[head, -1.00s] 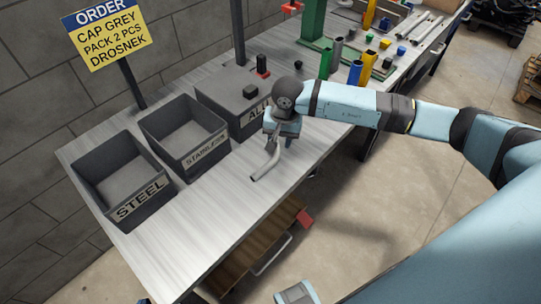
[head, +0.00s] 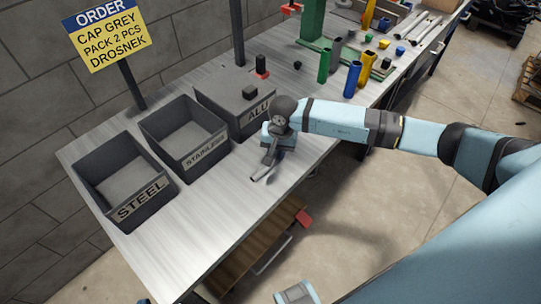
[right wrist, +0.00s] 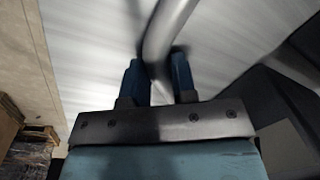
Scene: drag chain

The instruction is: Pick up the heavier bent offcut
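My right gripper (head: 268,160) is above the bench's front edge, in front of the ALU bin. It is shut on a bent grey metal offcut (head: 262,175), whose free end points down and to the left. In the right wrist view, the bent offcut (right wrist: 165,32) passes between the two blue fingers (right wrist: 160,82) and runs out past their tips. That view is blurred. Only one bent offcut can be made out, so I cannot compare weights.
Open grey bins labelled STEEL (head: 150,205) and STAINLESS (head: 205,155) stand on the bench (head: 215,215). Coloured upright tubes (head: 352,78) stand farther right. The front bench strip is bare.

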